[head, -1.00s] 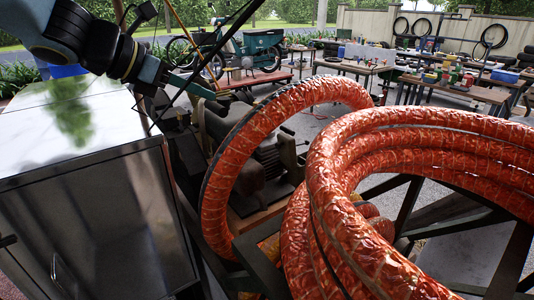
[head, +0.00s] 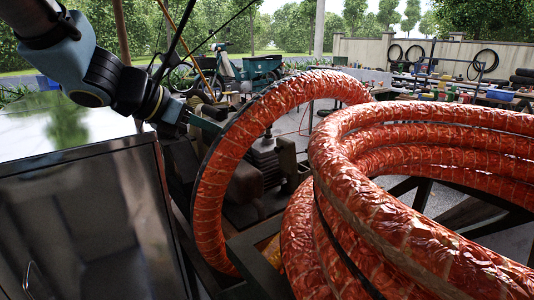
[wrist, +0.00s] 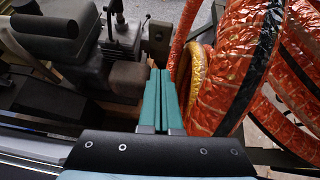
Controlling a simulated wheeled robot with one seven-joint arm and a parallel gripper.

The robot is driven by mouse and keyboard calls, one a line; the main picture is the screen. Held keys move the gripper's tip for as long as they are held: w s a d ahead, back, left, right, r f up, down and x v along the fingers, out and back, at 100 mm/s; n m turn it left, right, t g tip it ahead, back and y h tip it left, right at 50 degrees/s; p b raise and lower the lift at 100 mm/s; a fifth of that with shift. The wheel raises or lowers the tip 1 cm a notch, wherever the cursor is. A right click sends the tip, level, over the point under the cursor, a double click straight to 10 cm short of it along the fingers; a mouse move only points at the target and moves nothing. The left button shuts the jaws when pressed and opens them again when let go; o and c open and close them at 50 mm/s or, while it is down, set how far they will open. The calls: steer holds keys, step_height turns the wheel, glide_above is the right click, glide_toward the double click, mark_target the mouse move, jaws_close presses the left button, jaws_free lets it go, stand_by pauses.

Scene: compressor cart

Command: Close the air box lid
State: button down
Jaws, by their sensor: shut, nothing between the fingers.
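My gripper (head: 206,122) is at the upper left in the head view, between the metal cabinet and the orange hose coil. In the wrist view its two teal fingers (wrist: 160,75) are pressed together with nothing between them. Beyond and left of them is dark grey compressor machinery (wrist: 120,52) with a rounded block at its right end. Part of the machinery (head: 262,165) also shows through the hose loop in the head view. I cannot tell for certain which part is the air box or its lid, or how far the lid is open.
A shiny metal cabinet (head: 90,215) fills the left side. Thick orange wrapped hose (head: 400,190) stands on the right, close to my fingers in the wrist view (wrist: 225,75). Thin black cables (head: 172,45) pass near my arm. Work tables and a wall lie far behind.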

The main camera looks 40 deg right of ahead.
steer(key=p, duration=0.2)
glide_toward(284, 158)
steer(key=x, duration=0.3)
stand_by(0.4)
